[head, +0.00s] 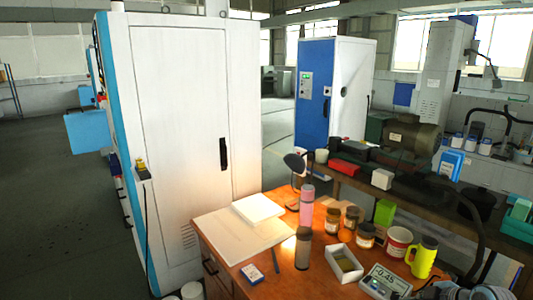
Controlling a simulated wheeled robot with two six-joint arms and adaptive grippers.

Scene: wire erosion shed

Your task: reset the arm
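Neither of my grippers can be made out in the head view, and no arm clearly shows. Some dark shapes sit at the bottom right edge, cut off by the frame, and I cannot tell what they are. A wooden desk (230,285) stands in front at the lower right. A pale board (225,235) with a white block (258,208) on it lies on its left part.
A tall white cabinet (185,120) stands behind. A dark workbench (455,198) runs right. Floor (50,200) at left is clear.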

